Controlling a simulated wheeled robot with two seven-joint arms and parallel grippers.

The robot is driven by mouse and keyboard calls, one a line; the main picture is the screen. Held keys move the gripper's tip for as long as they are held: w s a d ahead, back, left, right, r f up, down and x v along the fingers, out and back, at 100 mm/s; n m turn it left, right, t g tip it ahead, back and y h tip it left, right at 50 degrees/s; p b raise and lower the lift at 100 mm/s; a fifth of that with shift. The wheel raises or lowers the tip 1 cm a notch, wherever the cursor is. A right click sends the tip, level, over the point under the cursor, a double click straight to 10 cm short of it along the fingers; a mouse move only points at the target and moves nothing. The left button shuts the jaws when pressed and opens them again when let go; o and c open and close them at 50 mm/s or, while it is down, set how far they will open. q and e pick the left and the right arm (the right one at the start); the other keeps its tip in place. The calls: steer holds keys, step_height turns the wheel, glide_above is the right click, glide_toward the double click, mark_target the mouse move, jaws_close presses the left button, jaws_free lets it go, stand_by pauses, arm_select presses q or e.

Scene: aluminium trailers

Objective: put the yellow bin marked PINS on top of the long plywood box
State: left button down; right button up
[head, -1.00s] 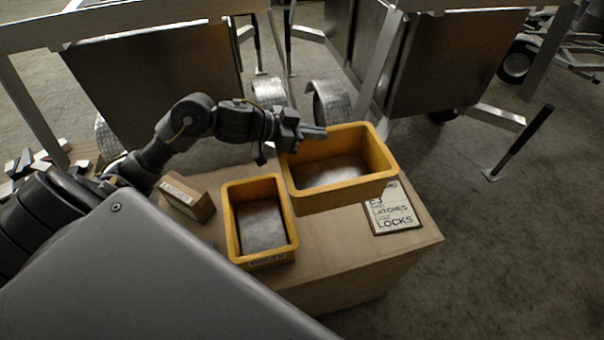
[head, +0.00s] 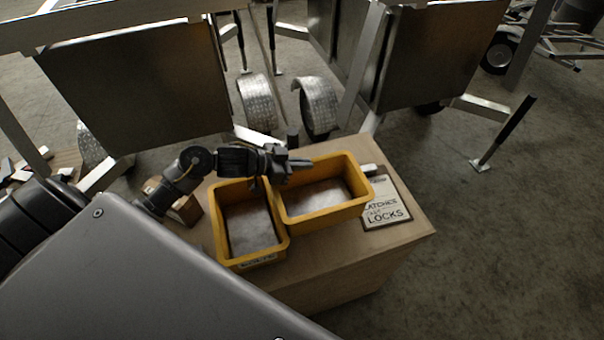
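A yellow bin (head: 345,208), open-topped and seemingly empty, is on or just above the plywood box (head: 345,265); I cannot tell whether it touches. No marking shows on its visible sides, so I cannot read whether it says PINS. My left gripper (head: 298,163) is at this bin's far left rim and appears shut on it; the fingers partly hide that corner. A second yellow bin (head: 222,228) stands close beside it on the left, with a label on its near side that seems to read BOLTS. My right gripper is not in view.
A clipboard sign (head: 386,213) reading LATCHES and LOCKS lies to the right of the bins. A small brown box (head: 186,208) stands at the left, partly behind my arm. Metal trailers (head: 135,85) with wheels stand behind. Bare wood shows along the near right edge.

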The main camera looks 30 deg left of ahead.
arm_select(q)
glide_above(302, 186)
steer(key=shift+w+f, duration=0.15)
steer(key=shift+f, duration=2.05)
steer(key=c, duration=2.1)
jaws_free()
steer(key=shift+f, duration=0.2)
steer(key=o, duration=0.5)
steer(key=shift+c, duration=0.2)
steer(key=v, duration=1.2)
steer(key=shift+b, duration=0.45)
steer(key=shift+r, duration=0.1)
